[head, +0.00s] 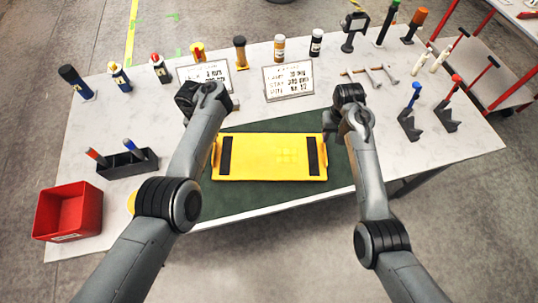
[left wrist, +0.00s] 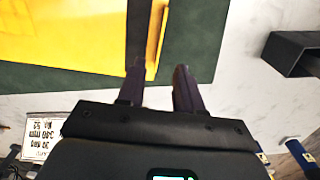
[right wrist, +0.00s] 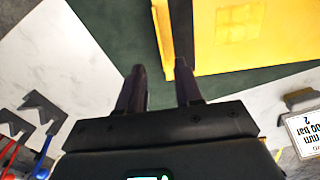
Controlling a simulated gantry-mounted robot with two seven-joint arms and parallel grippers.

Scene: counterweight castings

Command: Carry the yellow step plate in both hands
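The yellow step plate (head: 270,145) lies flat on a green mat (head: 290,200) on the table, with dark strips near both ends and a raised handle along each. In the left wrist view, my left gripper (left wrist: 158,72) is open, its fingers on either side of the end of one yellow handle (left wrist: 157,35). In the right wrist view, my right gripper (right wrist: 160,70) is open, its fingers either side of the other handle (right wrist: 163,35). I cannot tell whether the fingers touch the handles. My left fingers are hidden behind the arm in the head view.
Two white sign cards (head: 288,81) stand behind the plate. A red bin (head: 68,212) and a dark holder (head: 128,162) stand at the left. Several tools and bottles line the back edge. Blue and red clamp-like tools (head: 409,122) stand at the right.

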